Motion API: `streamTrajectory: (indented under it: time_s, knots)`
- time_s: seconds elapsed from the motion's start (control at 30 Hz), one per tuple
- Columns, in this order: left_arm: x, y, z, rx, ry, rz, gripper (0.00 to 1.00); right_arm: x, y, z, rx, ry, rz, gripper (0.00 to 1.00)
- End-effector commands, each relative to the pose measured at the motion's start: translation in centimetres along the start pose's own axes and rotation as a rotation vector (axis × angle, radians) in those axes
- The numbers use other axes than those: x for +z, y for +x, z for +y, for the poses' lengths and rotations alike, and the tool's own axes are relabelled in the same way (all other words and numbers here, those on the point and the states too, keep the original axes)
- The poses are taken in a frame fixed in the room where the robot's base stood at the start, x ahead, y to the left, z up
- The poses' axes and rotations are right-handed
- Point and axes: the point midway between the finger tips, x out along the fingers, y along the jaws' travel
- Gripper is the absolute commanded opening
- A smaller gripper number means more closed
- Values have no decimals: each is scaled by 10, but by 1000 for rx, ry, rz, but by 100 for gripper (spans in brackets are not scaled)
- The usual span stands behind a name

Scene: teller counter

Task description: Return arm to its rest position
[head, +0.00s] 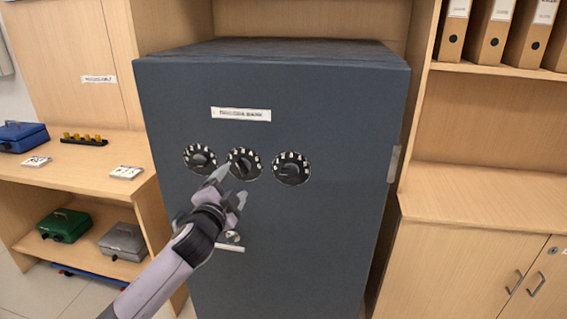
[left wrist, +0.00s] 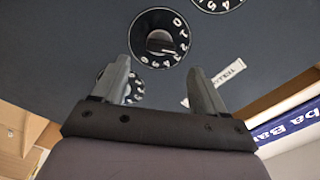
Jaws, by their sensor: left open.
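My left gripper (head: 232,187) is open and empty in front of the dark blue-grey safe (head: 330,230), just below the middle dial (head: 244,163). In the left wrist view its two fingers (left wrist: 165,80) stand apart with a dial (left wrist: 159,38) showing between and beyond them. The left dial (head: 200,158) and right dial (head: 291,168) are in clear view on the safe door. A silver handle (head: 230,247) on the door is partly hidden by my left gripper. My right gripper is not in view.
A wooden shelf (head: 75,170) at left holds a blue cash box (head: 20,136), with a green box (head: 64,225) and a grey box (head: 124,241) below. A wooden cabinet (head: 480,220) stands close at right, with binders (head: 495,30) above. Space in front of the door's right side looks clear.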

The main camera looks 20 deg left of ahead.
Motion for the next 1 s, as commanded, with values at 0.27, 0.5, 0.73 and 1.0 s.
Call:
streamTrajectory:
  time_s: [0.27,0.5,0.73,1.0]
  knots:
    - [6,-14,32,69,-46,-5,72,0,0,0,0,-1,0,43]
    - [29,-99,154,349,-296,-58,72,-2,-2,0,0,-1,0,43]
    - [43,-210,242,578,-592,-184,72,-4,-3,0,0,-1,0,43]
    - [47,-296,280,693,-825,-317,72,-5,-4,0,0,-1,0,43]
